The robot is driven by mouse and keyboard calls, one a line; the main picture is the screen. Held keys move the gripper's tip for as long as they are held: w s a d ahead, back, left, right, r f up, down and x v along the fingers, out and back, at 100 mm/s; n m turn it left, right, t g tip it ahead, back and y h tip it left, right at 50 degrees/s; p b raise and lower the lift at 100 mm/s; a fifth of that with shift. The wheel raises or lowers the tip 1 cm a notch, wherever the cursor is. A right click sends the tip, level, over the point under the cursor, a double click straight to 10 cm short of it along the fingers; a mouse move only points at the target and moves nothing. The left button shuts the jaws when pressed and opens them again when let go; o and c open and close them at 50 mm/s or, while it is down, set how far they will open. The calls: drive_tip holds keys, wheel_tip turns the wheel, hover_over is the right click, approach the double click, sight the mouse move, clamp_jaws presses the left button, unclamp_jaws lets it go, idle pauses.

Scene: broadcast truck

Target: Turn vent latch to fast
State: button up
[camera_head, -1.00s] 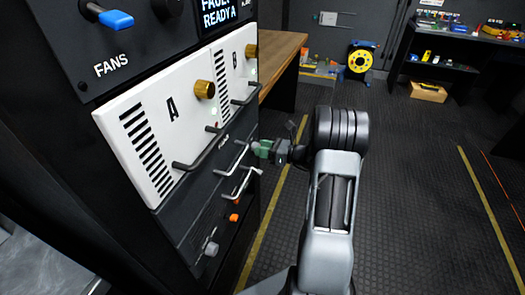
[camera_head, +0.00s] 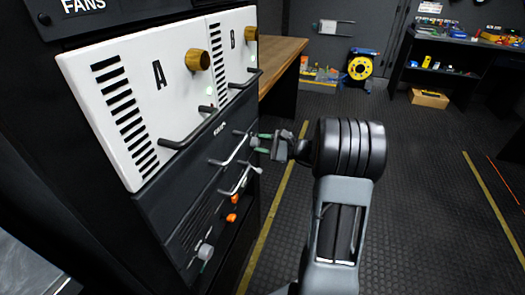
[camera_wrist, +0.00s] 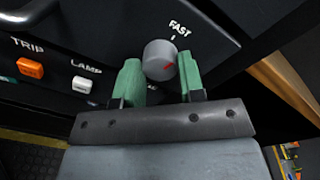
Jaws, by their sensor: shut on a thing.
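The grey round knob (camera_wrist: 158,62) with a short red mark sits on the dark panel under the word FAST in the wrist view. A small white tick stands between the knob and FAST. The red mark is low on the knob's face and does not line up with the tick. My gripper (camera_wrist: 157,82) has its two green fingers on either side of the knob and is shut on it. In the head view my gripper (camera_head: 262,142) is at the right edge of the dark panel, and the knob cannot be made out clearly there.
An orange TRIP button (camera_wrist: 30,68) and a white LAMP button (camera_wrist: 82,84) are left of the knob. White units A (camera_head: 150,95) and B (camera_head: 232,50) with protruding handles and brass knobs are above. A wooden worktop (camera_head: 284,62) lies behind. The floor at right is clear.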

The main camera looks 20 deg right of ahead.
drive_tip(key=shift+f+n+b, duration=0.15)
drive_tip(key=shift+n+b, duration=0.95)
drive_tip(key=shift+b, duration=0.1)
drive_tip(key=shift+n, duration=0.3)
drive_tip(key=o, duration=0.9)
drive_tip(key=shift+o, duration=0.2)
drive_tip(key=p+v, duration=0.2)
drive_tip(key=v, duration=1.2)
drive_tip(key=shift+a+p, duration=0.2)
drive_tip(key=shift+p, duration=0.1)
drive_tip(key=shift+s, duration=0.15)
